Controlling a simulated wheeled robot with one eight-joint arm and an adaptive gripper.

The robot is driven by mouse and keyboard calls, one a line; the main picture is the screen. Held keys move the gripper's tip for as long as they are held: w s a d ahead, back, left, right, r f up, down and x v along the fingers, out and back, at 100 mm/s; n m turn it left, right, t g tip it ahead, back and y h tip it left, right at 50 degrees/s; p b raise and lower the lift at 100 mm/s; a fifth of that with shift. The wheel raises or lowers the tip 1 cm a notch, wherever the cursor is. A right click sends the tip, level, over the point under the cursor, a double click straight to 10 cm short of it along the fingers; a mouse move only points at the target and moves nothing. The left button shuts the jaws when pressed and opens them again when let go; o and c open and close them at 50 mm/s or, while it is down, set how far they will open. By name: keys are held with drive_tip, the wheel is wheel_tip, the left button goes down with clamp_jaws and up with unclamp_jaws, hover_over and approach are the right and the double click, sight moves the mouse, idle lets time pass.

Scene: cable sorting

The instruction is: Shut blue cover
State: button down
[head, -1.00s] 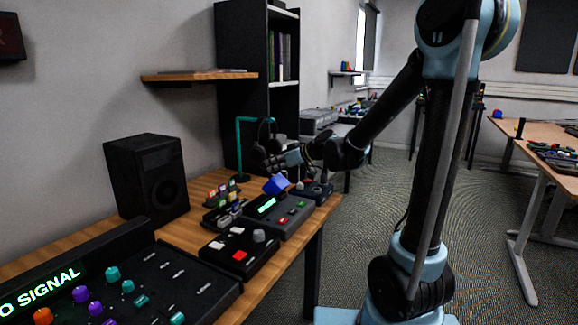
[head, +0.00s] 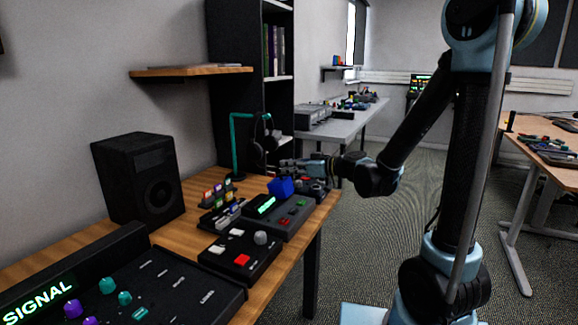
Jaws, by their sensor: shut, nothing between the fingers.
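What lies under the cover is hidden.
Small coloured parts stand in a rack (head: 221,197) left of the panel. A box with a red button (head: 241,260) is in front. A speaker (head: 139,182) and a teal headphone stand (head: 236,145) are on the wooden table (head: 293,244). Open floor lies to the right.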

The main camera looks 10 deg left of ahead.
drive_tip(key=shift+s+d+f, duration=0.3)
drive_tip(key=shift+d+f, duration=0.15)
drive_tip(key=shift+d, duration=0.15)
drive_tip(key=shift+s+d+f, duration=0.3)
drive_tip(key=shift+d+f, duration=0.15)
drive_tip(key=shift+d, duration=0.1)
drive_tip(key=shift+r, duration=2.1)
drive_tip(key=s+d+f+m+h, duration=0.4)
drive_tip(key=s+d+f+h, duration=0.1)
drive_tip(key=d, duration=0.8)
drive_tip(key=s+d+f+m+g+h, duration=0.1)
drive_tip(key=s+d+f+m+h, duration=0.4)
drive_tip(key=d, duration=0.8)
drive_tip(key=s+d+f+m+h, duration=0.5)
drive_tip(key=s+d, duration=0.3)
drive_tip(key=d, duration=0.5)
drive_tip(key=shift+d+f+g+h, duration=0.3)
drive_tip(key=shift+d+f, duration=0.05)
drive_tip(key=shift+f, duration=0.15)
